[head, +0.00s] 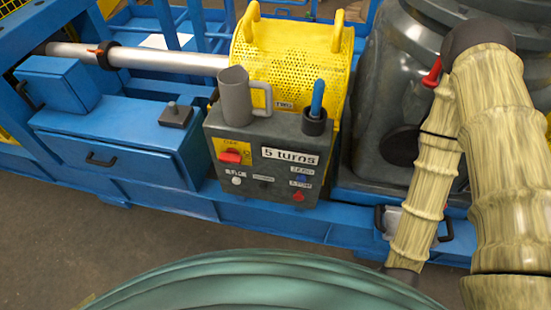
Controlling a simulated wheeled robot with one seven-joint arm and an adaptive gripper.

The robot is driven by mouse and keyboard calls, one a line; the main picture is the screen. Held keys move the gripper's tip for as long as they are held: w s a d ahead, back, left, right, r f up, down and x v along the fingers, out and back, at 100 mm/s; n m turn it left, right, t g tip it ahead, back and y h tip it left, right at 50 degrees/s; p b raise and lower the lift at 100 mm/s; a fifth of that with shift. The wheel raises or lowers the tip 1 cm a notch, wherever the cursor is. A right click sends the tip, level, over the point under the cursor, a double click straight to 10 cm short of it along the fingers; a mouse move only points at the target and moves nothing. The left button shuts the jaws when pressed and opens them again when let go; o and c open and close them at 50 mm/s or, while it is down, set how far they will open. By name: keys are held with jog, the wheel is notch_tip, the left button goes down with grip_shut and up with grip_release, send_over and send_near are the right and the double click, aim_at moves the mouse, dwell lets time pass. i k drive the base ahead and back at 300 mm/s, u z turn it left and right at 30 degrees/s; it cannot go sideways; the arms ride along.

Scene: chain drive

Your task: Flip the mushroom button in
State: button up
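A grey control box (219,181) stands in the middle of the head view, its front panel facing me. A red switch (231,156) on a yellow plate is at the panel's upper left. My arm, in pale ribbed sleeves, is at the right, apart from the panel. I cannot make out my gripper's fingers.
A grey mug (235,97) and a black cup (314,126) with a blue-handled item stand on the box. Behind is a yellow perforated guard (290,55). A blue drawer (110,152) is at left, a dark grey housing (372,105) at right. Space before the panel looks clear.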

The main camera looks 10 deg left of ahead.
aim_at(298, 196)
jog(key=z, duration=0.2)
jog(key=k, duration=0.95)
jog(key=u, duration=0.2)
